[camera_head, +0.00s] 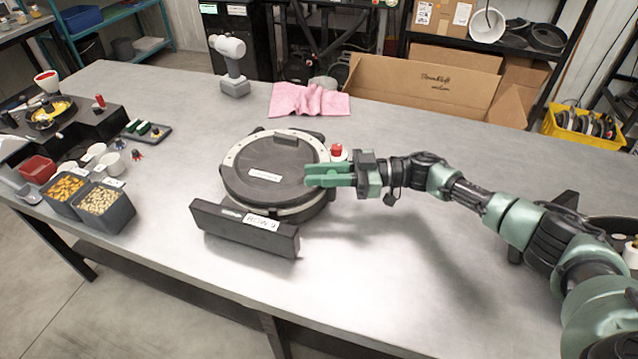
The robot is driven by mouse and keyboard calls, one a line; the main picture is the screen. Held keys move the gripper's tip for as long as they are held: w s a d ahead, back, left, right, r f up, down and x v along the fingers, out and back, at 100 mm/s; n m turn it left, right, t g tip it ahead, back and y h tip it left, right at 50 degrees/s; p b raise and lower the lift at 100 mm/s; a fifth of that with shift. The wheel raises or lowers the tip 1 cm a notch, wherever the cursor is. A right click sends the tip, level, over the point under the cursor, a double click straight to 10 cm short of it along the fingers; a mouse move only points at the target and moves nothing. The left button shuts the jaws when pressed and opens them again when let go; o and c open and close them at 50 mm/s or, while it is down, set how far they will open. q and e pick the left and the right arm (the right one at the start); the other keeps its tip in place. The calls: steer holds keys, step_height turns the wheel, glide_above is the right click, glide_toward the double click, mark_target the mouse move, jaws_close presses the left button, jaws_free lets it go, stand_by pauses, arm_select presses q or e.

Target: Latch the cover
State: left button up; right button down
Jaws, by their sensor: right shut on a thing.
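The seed meter (240,165) stands near the middle of the metal table, with its round dark cover (268,160) lying on the pale housing ring. A black bar with a white label (245,228) runs along its front. A red-topped knob (337,150) shows at its right side, just behind my gripper. My right gripper (312,174) reaches in from the right, level with the cover's right edge. Its green fingers are together at the rim; what lies between them is too small to make out. My left gripper is not in view.
Bins of orange and pale seeds (103,203), a red box (38,169) and white cups stand at the left. The table's right front is clear beneath my arm.

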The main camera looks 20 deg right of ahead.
steer(key=shift+s+a+n+g+b, duration=0.1)
steer(key=shift+s+n+g+b, duration=0.1)
steer(key=shift+n+g+b, duration=0.75)
steer(key=shift+m, duration=0.25)
steer(key=c, duration=1.3)
jaws_free()
steer(key=shift+o, duration=0.2)
steer(key=d+b, duration=0.2)
steer(key=d, duration=0.5)
steer(key=shift+s+d, duration=0.35)
steer(key=shift+s, duration=0.05)
